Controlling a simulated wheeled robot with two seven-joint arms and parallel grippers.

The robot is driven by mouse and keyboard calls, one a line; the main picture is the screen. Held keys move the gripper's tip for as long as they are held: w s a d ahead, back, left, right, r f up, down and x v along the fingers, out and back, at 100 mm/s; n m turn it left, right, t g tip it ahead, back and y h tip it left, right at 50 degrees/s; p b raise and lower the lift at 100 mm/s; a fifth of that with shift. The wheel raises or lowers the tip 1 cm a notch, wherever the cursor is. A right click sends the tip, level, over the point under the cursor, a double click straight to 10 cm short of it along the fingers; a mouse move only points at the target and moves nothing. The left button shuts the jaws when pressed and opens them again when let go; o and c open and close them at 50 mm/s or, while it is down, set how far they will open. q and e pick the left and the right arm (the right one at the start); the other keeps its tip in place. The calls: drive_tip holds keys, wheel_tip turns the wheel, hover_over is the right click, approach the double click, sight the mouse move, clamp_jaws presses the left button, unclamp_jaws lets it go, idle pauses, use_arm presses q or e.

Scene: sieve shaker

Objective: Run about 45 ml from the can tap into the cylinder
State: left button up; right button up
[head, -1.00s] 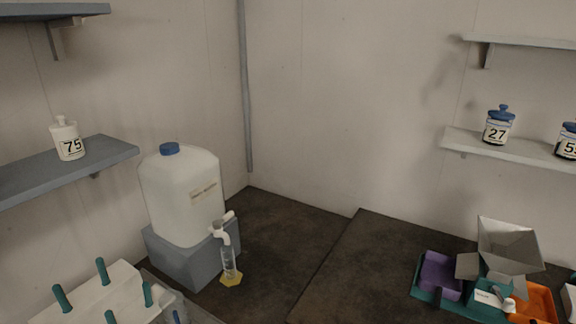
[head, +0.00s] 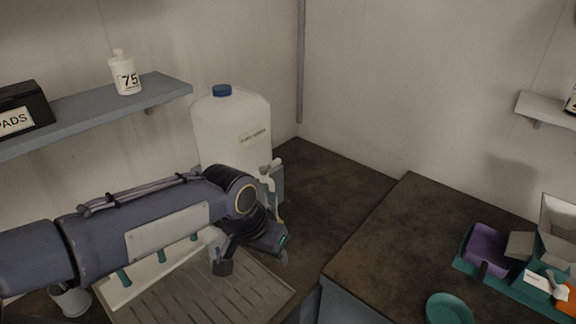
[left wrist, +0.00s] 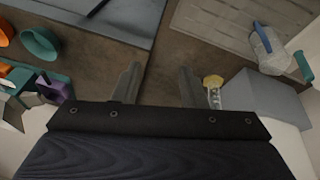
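The white can (head: 232,128) with a blue cap stands on a grey block at the back left. Its white tap (head: 267,172) sticks out at the lower right. The clear cylinder (head: 279,210) is under the tap, mostly hidden behind my left arm. In the left wrist view the cylinder (left wrist: 214,100) shows its yellow base beside the grey block, to the right of my fingers. My left gripper (left wrist: 157,77) is open, with nothing between its fingers, apart from the cylinder. I cannot read the cylinder's level. My right gripper is not in view.
A grooved tray (head: 205,295) and a white rack with teal pegs lie below my left arm. A shelf (head: 165,91) holds a bottle marked 75. A purple bin (head: 485,248) and teal dish (head: 450,308) lie right. The dark counter (head: 340,185) beyond the can is clear.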

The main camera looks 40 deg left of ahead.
use_arm(q)
drive_tip(key=w+a+f+g+y+b, duration=0.2)
drive_tip(key=w+a+f+y, duration=0.15)
drive_tip(key=w+a, duration=0.5)
drive_tip(key=w+a+f+g+y+b, duration=0.1)
drive_tip(key=w+a+f+y, duration=0.1)
drive_tip(key=w+a+y, duration=0.5)
drive_tip(key=m+t+y+b, duration=0.1)
drive_tip(key=m+y+b, duration=0.15)
drive_tip(key=y, duration=0.45)
approach(277, 164)
drive_tip(key=a, duration=0.4)
drive_tip(key=a+p, duration=0.1)
drive_tip(key=a, duration=0.1)
drive_tip(key=a+f+p, duration=0.1)
drive_tip(key=a, duration=0.1)
drive_tip(key=a+p, duration=0.1)
drive_tip(key=a, duration=0.1)
drive_tip(key=shift+w+a+f, duration=0.25)
drive_tip(key=shift+w+a, duration=0.1)
drive_tip(key=shift+a, duration=0.05)
clamp_jaws()
